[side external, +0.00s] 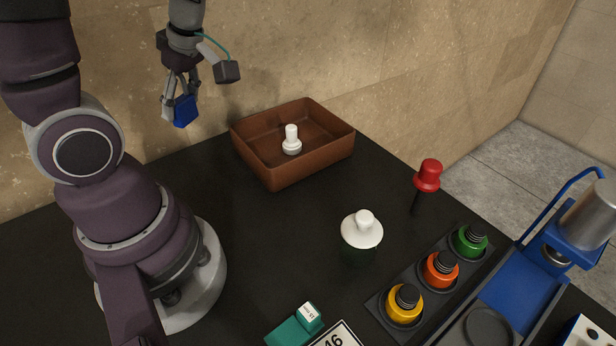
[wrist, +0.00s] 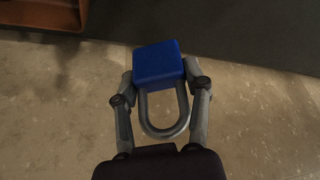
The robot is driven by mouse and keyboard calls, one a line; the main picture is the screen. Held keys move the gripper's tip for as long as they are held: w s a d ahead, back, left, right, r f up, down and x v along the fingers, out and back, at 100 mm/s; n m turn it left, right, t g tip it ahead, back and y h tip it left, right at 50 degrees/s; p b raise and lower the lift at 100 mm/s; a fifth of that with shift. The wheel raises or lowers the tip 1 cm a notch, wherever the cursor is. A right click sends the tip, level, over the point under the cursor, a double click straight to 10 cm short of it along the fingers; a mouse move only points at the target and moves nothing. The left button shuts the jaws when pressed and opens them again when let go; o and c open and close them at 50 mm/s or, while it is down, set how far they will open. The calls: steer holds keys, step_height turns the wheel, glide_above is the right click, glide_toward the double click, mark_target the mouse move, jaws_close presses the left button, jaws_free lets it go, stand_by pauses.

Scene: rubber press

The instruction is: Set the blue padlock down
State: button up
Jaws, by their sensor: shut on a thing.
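The blue padlock (side external: 185,111) is held in the air by my gripper (side external: 181,98), above the back left part of the black table and in front of the stone wall. In the wrist view the blue padlock (wrist: 158,64) has its blue body at the far end and its grey shackle pointing back toward my palm. The fingers of my gripper (wrist: 159,88) are shut on it from both sides. Nothing is directly touching the padlock from below in the side view.
A brown tray (side external: 262,159) holding a white knobbed piece (side external: 291,140) stands to the right of my gripper. A white-topped dark jar (side external: 361,236), a red-topped stamp (side external: 428,176), a rack of coloured bottles (side external: 441,268) and a blue press (side external: 536,292) stand further right. The table's back left is clear.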

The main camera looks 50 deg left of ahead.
steer(key=f+n, duration=0.1)
steer(key=f, duration=0.3)
steer(key=s+f+n, duration=0.1)
steer(key=f, duration=0.3)
steer(key=s+a+f, duration=0.1)
steer(key=f, duration=0.3)
steer(key=shift+f+n+g+h, duration=0.4)
steer(key=shift+f, duration=0.1)
steer(key=o, duration=1.2)
